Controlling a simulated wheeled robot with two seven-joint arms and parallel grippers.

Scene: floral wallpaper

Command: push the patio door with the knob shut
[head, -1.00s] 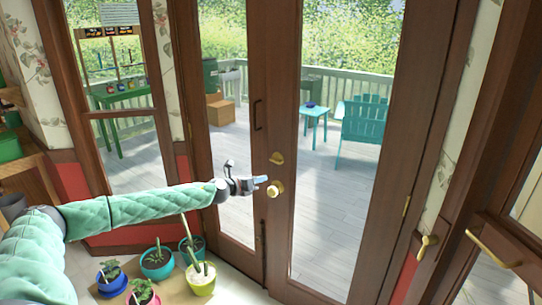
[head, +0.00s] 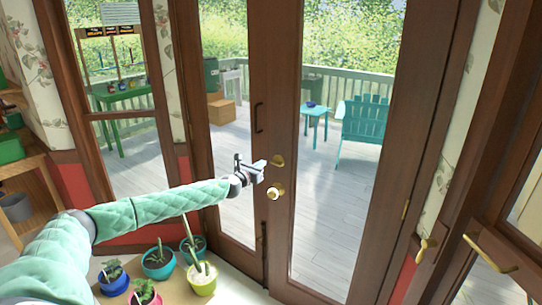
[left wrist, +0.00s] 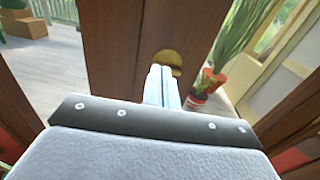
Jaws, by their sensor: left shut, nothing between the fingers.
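The patio door with the knob is a brown-framed glass door (head: 380,150) at the centre right of the head view. Its round brass knob (head: 275,192) sits low on the left stile, with a brass deadbolt (head: 277,160) above it. My left gripper (head: 260,168) is shut and empty, at the stile just left of the knob and deadbolt. I cannot tell whether it touches. In the left wrist view, its closed fingers (left wrist: 160,76) point at the brown stile (left wrist: 120,50), just below a round brass fitting (left wrist: 169,59). My right gripper is not in view.
A second glass door leaf (head: 222,120) with a dark handle (head: 258,117) stands to the left. Several potted plants, including one in a yellow-green pot (head: 202,281), stand below my left arm. Beyond the glass are a deck, a teal chair (head: 365,120) and a small table (head: 314,122).

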